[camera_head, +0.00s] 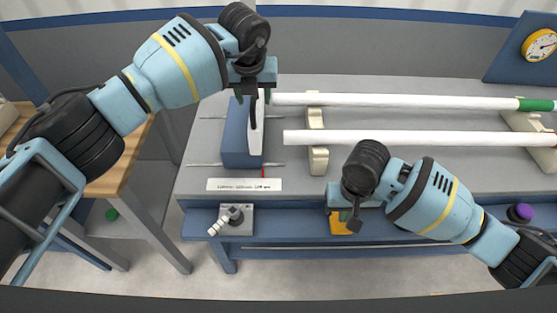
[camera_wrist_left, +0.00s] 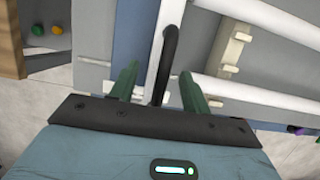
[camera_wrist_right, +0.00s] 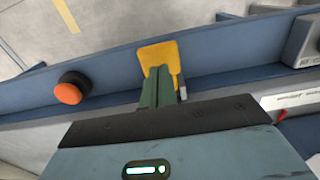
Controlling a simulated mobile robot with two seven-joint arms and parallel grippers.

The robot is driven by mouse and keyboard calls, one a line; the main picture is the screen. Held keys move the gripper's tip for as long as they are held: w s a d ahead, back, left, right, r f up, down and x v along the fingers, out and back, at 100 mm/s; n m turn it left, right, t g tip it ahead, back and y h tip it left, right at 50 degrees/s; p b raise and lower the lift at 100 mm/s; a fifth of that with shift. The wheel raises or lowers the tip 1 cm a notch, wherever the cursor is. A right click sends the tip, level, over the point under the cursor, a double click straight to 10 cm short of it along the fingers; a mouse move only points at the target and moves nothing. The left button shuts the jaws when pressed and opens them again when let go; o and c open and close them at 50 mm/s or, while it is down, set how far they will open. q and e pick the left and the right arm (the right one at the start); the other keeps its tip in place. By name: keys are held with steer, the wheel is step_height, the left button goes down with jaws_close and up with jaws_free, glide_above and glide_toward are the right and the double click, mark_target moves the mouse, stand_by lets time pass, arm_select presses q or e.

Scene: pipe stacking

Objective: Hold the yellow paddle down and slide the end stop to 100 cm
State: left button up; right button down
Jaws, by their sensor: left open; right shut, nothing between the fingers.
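The end stop is a blue block (camera_head: 235,140) with a white face plate (camera_head: 257,135) at the left of the bench. A black handle (camera_wrist_left: 170,48) rises from it. My left gripper (camera_head: 253,95) is open, with its green fingers (camera_wrist_left: 158,85) on either side of the handle; I cannot tell if they touch it. The yellow paddle (camera_head: 341,227) is on the front blue rail and also shows in the right wrist view (camera_wrist_right: 162,55). My right gripper (camera_wrist_right: 158,72) is shut and empty, its fingertips over the paddle; whether they press it is unclear. A red pointer (camera_head: 263,172) stands by the scale (camera_head: 243,184).
Two white pipes (camera_head: 400,101) lie across cream supports (camera_head: 317,140), right of the end stop. A grey valve-like fitting (camera_head: 234,219) sits on the front rail. A wooden table (camera_head: 125,160) stands left.

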arm_select(q)
steer(key=shift+v, duration=3.45)
arm_select(e)
step_height(320, 180, up, 10)
arm_select(q)
steer(key=shift+f, duration=0.15)
arm_select(e)
steer(key=shift+s, duration=0.1)
